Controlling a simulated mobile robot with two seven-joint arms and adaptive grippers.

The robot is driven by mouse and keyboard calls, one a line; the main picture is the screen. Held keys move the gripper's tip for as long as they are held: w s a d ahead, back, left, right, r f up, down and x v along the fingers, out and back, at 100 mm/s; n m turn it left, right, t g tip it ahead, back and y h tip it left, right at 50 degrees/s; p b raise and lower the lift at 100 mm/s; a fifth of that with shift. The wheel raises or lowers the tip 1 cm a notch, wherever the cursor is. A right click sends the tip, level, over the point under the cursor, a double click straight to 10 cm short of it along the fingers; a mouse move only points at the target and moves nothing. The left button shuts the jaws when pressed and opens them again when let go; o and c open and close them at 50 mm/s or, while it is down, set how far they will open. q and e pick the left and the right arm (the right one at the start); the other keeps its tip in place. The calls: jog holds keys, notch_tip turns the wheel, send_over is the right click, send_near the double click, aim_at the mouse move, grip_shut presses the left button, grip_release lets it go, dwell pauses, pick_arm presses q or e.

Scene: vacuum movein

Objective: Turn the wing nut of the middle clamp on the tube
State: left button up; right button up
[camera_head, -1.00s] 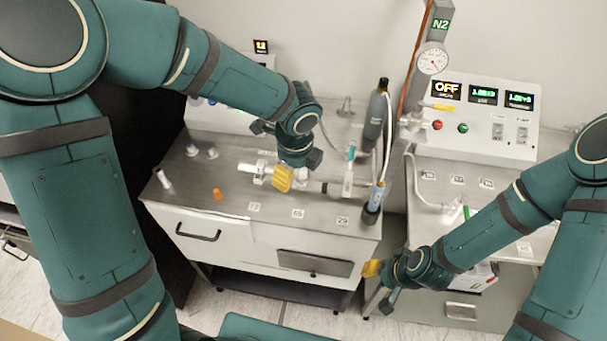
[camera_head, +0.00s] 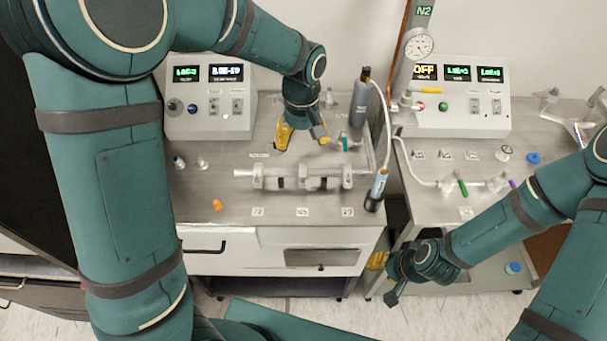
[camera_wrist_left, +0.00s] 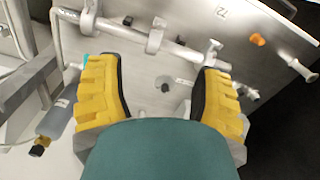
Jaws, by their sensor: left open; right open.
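The grey tube (camera_head: 243,173) lies left to right across the bench, held in upright clamps. The middle clamp (camera_head: 303,180) is near the tube's centre; it also shows in the left wrist view (camera_wrist_left: 155,36). I cannot clearly make out its wing nut. My left gripper (camera_head: 303,136) is open and empty, apart from the tube and behind it in the head view. My right gripper (camera_head: 384,279) is open and empty by the bench's front right corner.
An orange cap (camera_head: 217,204) lies front left. Control boxes with displays stand behind, left (camera_head: 210,100) and right (camera_head: 460,102).

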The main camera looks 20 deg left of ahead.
aim_at(303, 177)
pick_arm(q)
notch_tip(303, 177, down, 14)
jog(key=shift+r+b, duration=0.1)
jog(key=shift+b, duration=0.35)
grip_shut()
